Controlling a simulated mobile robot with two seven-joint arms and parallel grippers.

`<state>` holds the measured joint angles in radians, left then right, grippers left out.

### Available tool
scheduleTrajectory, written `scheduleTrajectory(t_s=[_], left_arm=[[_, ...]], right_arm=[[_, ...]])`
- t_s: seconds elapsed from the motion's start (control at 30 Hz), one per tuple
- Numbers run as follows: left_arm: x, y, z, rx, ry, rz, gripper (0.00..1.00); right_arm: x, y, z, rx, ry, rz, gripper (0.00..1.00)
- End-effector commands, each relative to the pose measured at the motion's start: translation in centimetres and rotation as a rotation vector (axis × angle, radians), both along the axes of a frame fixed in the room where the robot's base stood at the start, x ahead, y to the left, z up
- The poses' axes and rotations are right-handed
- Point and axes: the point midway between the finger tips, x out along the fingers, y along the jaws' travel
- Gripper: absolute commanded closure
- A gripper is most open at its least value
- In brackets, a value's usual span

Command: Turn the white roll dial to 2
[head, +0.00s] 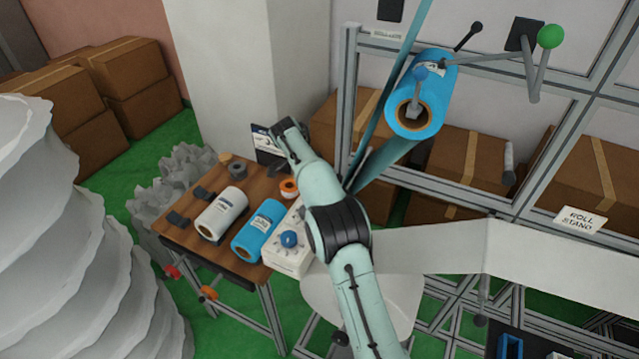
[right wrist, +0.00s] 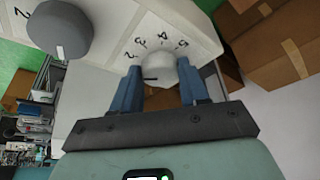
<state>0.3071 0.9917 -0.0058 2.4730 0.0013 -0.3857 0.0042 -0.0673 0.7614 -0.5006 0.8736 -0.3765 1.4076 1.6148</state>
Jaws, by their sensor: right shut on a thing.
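In the right wrist view a pale white dial (right wrist: 163,68) sits on a white face (right wrist: 112,18) with an arc of numerals reading 2, 3, 4 and 5. My right gripper (right wrist: 161,84) is shut on this dial, one blue finger on each side. The dial's dark pointer mark points left, below the 2, toward the left finger; any numeral there is hidden. In the head view my right arm reaches up and left over the work table, and its fingers and the white dial cannot be made out. My left gripper is not in view.
A grey knob (right wrist: 60,30) is beside the dial. The wooden table (head: 178,234) holds a white roll (head: 221,214), a blue roll (head: 258,230) and a white box with a blue knob (head: 289,239). A larger blue roll (head: 424,92) hangs on the frame.

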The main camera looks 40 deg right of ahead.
Motion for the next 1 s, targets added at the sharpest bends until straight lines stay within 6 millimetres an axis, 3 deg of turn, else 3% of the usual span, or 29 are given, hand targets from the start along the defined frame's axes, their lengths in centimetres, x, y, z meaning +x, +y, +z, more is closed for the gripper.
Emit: scheduleTrajectory(t_s=[0.4, 1.0], left_arm=[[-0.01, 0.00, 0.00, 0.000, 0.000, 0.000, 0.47], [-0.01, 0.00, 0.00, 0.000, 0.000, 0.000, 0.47]], right_arm=[[0.24, -0.12, -0.07, 0.000, -0.003, -0.215, 0.87], [0.20, -0.09, -0.07, 0.002, 0.000, -0.254, 0.87]])
